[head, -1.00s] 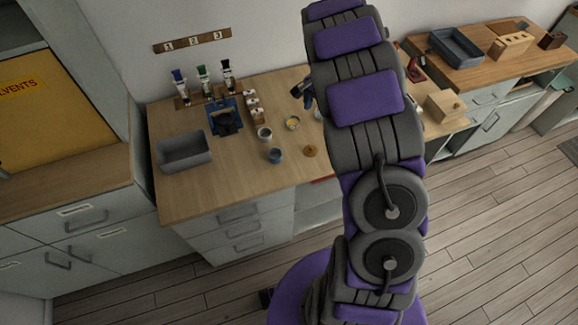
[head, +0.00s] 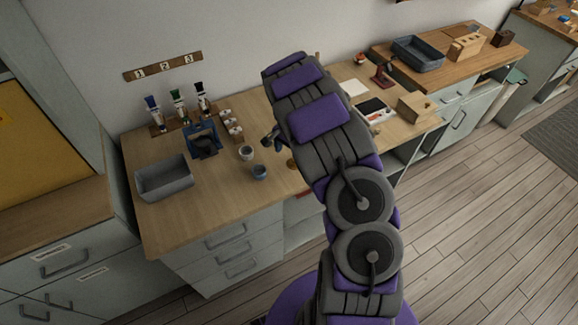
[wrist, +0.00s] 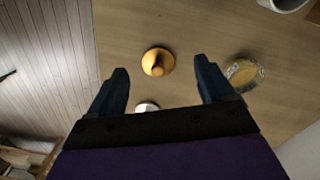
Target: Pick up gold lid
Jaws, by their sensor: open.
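The gold lid (wrist: 157,62), a round disc with a knob on top, lies on the wooden bench in the wrist view, between the fingertips as seen from above. In the head view a small part of the lid (head: 291,163) shows beside my arm. My gripper (wrist: 160,68) is open and empty, with its dark blue fingers spread either side of the lid; contact is not visible. In the head view my gripper (head: 272,138) is over the bench, mostly hidden by my arm.
A small pale object (wrist: 147,106) is partly hidden by the gripper.

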